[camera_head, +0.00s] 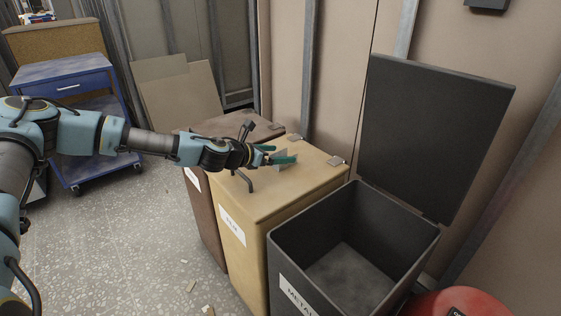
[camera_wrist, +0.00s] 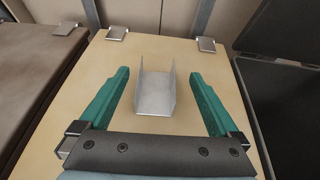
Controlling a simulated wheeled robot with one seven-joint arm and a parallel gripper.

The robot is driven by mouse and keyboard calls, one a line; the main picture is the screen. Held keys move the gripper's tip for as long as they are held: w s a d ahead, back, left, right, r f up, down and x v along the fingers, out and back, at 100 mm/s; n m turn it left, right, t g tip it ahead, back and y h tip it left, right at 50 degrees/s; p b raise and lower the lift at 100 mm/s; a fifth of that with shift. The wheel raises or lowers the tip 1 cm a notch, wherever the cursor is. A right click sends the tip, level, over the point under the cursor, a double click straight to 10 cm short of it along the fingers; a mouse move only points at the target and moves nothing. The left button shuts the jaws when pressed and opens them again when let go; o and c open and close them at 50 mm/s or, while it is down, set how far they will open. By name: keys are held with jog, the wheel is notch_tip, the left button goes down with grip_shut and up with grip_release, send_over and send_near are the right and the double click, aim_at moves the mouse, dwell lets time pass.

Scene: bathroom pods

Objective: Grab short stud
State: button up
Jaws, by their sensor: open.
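The short stud, a grey metal U-shaped channel piece (camera_wrist: 156,92), lies on the closed tan lid of the yellow bin (camera_wrist: 135,55). In the wrist view it sits between the two green fingers of my open gripper (camera_wrist: 158,100), with a gap on each side. In the head view my gripper (camera_head: 280,159) is over the yellow bin's lid (camera_head: 310,174), and the stud (camera_head: 281,158) shows partly hidden by the fingers. The fingers do not touch the stud in the wrist view.
A black bin labelled METAL (camera_head: 285,247) stands open and empty to the right, its lid (camera_head: 430,135) raised. A brown bin (camera_head: 205,215) is closed at the left. A blue cart (camera_head: 70,85) and leaning boards (camera_head: 180,95) stand behind. A red round object (camera_head: 455,302) is at lower right.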

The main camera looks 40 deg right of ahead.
aim_at(283, 153)
jog(key=shift+w+p+x, duration=0.1)
jog(key=shift+p+x, duration=0.1)
jog(key=shift+x, duration=1.3)
jog(key=shift+w+p+x, duration=0.15)
jog(key=shift+x, duration=1.3)
jog(key=shift+f, duration=0.2)
jog(key=shift+c, duration=0.4)
jog(key=c, duration=1.4)
